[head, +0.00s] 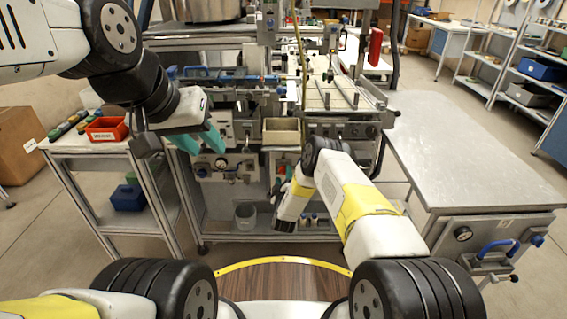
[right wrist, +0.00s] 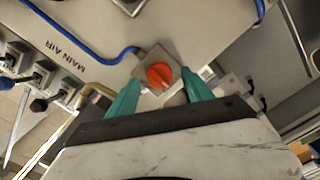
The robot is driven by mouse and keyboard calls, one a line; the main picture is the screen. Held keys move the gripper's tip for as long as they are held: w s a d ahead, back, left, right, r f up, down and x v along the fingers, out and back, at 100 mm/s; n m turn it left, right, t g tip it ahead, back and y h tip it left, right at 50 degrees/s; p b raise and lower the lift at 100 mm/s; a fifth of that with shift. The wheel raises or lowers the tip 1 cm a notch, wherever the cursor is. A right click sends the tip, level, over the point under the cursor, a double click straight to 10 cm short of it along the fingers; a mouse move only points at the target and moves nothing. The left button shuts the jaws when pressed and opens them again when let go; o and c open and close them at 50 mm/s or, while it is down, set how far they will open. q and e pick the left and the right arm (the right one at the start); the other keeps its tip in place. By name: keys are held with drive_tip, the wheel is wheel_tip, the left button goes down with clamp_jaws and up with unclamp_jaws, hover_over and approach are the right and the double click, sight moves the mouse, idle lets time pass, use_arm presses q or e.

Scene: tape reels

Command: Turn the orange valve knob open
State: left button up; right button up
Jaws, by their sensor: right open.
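The orange valve knob (right wrist: 159,75) sits on a square grey plate (right wrist: 152,58) on a light panel in the right wrist view. My right gripper (right wrist: 160,79) is open, with one teal fingertip on each side of the knob in that view. Gaps show between the knob and both fingers; the depth between them is hard to judge. In the head view my right gripper (head: 283,188) points at the machine's lower front, and the knob cannot be made out there. My left gripper (head: 203,143) is open and empty in front of the machine's gauge panel.
A blue hose (right wrist: 88,53) runs to the knob's plate, beside the "MAIN AIR" lettering. Several dark-handled valves (right wrist: 40,75) line the panel's left side. A side table with a red bin (head: 107,130) stands left; a bare metal table (head: 460,150) stands right.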

drive_tip(key=shift+w, duration=0.6)
drive_tip(key=shift+c, duration=0.2)
clamp_jaws()
